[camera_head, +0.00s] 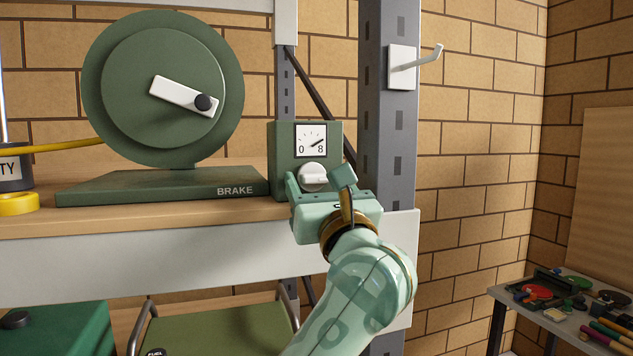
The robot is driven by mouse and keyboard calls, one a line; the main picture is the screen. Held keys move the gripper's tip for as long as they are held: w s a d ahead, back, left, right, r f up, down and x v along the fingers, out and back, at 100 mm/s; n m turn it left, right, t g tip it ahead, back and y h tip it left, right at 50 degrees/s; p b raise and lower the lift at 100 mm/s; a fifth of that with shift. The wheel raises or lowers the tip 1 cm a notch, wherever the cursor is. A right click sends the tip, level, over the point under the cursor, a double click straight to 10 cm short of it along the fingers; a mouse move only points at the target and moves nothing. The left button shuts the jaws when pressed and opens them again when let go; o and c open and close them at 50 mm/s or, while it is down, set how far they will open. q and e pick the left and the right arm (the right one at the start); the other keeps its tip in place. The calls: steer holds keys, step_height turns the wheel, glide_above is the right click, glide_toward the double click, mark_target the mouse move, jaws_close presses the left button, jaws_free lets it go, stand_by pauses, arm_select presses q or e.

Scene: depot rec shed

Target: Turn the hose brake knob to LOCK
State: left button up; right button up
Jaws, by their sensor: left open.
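A green hose reel (120,85) stands on a green base (100,187) marked BRAKE. A white knob (312,177) sits below the dial. My left gripper (318,182) is open, its fingers at either side of the white knob; contact cannot be told. No LOCK mark is readable. My right gripper is out of view.
The wooden shelf (60,222) carries the reel. A yellow hose (60,147) runs left, near a yellow ring (18,203). A grey post (377,150) with a white hook (425,58) stands right. A cluttered table (560,322) is lower right.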

arm_select(q)
steer(key=shift+s, duration=0.1)
steer(key=shift+c, duration=0.6)
steer(key=c, duration=0.9)
steer(key=shift+o, duration=0.2)
